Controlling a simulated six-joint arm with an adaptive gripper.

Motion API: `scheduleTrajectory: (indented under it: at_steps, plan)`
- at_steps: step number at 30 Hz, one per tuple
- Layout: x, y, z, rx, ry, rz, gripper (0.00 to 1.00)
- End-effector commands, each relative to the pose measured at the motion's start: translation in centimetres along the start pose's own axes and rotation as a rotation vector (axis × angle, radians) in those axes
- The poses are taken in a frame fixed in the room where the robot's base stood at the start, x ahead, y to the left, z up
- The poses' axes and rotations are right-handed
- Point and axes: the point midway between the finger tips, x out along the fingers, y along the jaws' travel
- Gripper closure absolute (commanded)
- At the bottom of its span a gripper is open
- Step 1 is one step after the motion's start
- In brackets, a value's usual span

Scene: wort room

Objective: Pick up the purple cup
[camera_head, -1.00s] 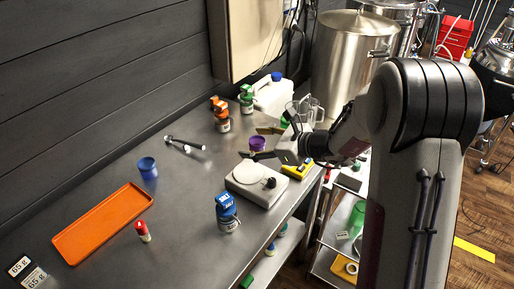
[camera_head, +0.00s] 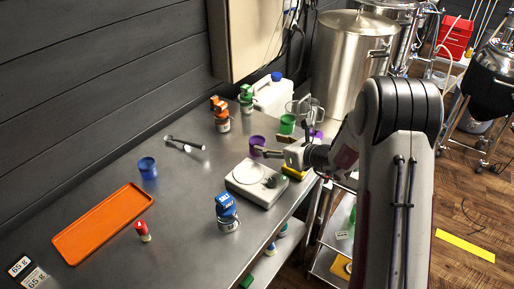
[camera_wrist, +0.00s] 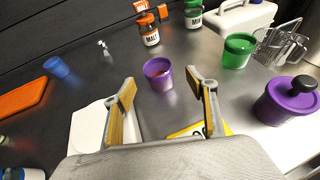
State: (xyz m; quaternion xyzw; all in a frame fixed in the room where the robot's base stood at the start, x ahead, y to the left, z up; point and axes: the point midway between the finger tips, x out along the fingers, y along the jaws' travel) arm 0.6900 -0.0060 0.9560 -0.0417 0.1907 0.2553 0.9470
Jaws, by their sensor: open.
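The purple cup (camera_head: 257,141) stands upright on the steel table, behind the white scale. It also shows in the wrist view (camera_wrist: 158,74), just beyond my fingertips and roughly centred between them. My gripper (camera_head: 282,141) is open and empty, with its fingers spread wide and pointing towards the cup. In the wrist view my gripper (camera_wrist: 160,90) has yellow-padded fingers to the left and right of the cup's near side. The cup looks clear of both fingers.
A green cup (camera_wrist: 238,51) and a purple lidded pot with a black knob (camera_wrist: 288,101) stand to the right. The white scale (camera_head: 257,183) and a yellow item (camera_wrist: 198,130) lie near my gripper. Malt bottles (camera_wrist: 149,30) stand behind the cup. A blue cup (camera_head: 148,168) is farther left.

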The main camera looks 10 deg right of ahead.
Motion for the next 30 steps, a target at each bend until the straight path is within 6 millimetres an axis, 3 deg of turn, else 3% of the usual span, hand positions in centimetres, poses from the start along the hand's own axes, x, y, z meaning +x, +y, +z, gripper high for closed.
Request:
scheduleTrajectory:
  at_steps: [9,23,30]
  plan:
    - [2.1,0.1,-0.1,-0.001,0.000,0.002,0.43]
    - [2.6,0.2,-0.1,-0.001,0.000,0.001,0.43]
    - [4.8,0.5,-0.6,-0.001,0.001,0.003,0.43]
